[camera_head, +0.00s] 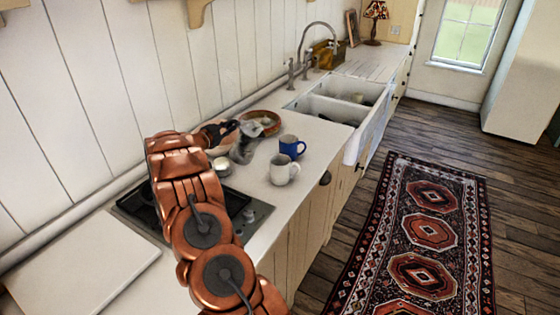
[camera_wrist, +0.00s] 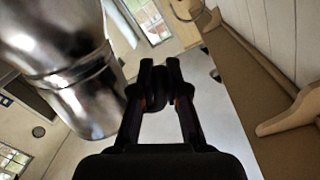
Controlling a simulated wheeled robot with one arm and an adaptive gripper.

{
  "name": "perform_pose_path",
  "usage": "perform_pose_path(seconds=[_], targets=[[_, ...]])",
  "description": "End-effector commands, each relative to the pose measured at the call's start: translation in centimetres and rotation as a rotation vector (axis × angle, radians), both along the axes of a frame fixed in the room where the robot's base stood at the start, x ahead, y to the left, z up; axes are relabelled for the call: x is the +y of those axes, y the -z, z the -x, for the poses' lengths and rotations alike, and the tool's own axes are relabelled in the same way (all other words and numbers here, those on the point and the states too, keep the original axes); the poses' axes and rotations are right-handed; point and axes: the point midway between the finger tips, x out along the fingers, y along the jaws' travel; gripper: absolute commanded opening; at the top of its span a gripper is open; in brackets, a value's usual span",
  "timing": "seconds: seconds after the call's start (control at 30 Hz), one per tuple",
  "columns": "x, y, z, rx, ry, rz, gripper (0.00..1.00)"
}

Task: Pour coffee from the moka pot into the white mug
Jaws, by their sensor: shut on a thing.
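The silver moka pot (camera_head: 243,151) is beyond the hob, left of the mugs, and looks tilted. My gripper (camera_head: 231,129) is shut at its dark handle, on the pot's upper left. In the wrist view, the shiny metal body of the moka pot (camera_wrist: 70,65) fills the upper left, and my gripper (camera_wrist: 160,85) is closed around a dark piece beside it. The white mug (camera_head: 283,170) stands upright on the counter, right of and nearer than the pot, apart from it. The inside of the pot is hidden.
A blue mug (camera_head: 291,146) stands just behind the white mug. A brown dish (camera_head: 261,121) lies behind the pot. A small white container (camera_head: 221,166) is left of the pot, by the black hob (camera_head: 235,203). The white sink (camera_head: 350,110) lies farther back.

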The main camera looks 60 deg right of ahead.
Motion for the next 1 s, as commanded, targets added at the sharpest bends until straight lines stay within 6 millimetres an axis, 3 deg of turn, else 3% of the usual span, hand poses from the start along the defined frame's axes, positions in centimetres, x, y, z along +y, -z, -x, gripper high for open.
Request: perform_pose_path(seconds=[0.13,0.4,1.0], targets=[[-0.1,-0.8,1.3,-0.092,0.001,-0.007,0.00],[-0.3,0.0,3.4,-0.249,0.003,-0.018,0.00],[-0.4,-0.2,4.5,-0.393,0.001,-0.030,0.00]])
